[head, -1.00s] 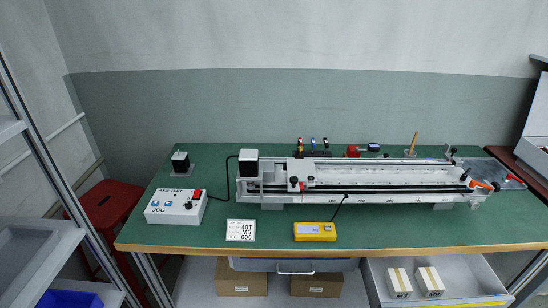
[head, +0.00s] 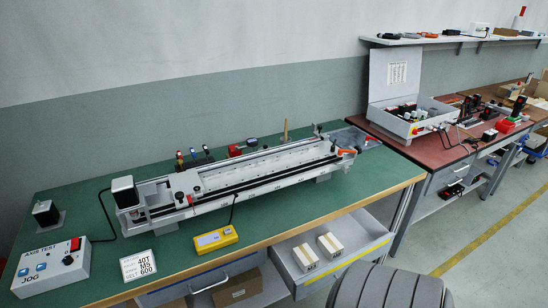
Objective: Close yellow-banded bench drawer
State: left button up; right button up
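The yellow-banded drawer (head: 346,262) is under the right part of the green bench (head: 75,205) in the head view. It stands pulled out, with its inside open to view and a yellow stripe along its front edge. Two small white-and-tan boxes (head: 305,257) (head: 329,245) stand inside it, towards the bench. Neither of my grippers is in view.
Left of the drawer is a shut drawer with a bar handle (head: 210,287), near cardboard boxes (head: 237,290). A dark ribbed rounded shape (head: 390,290) fills the lower edge close to the drawer; I cannot tell what it is. A red-topped bench (head: 400,145) stands right, with clear floor before it.

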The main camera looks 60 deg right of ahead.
aim_at(362, 237)
jog(key=z, duration=1.45)
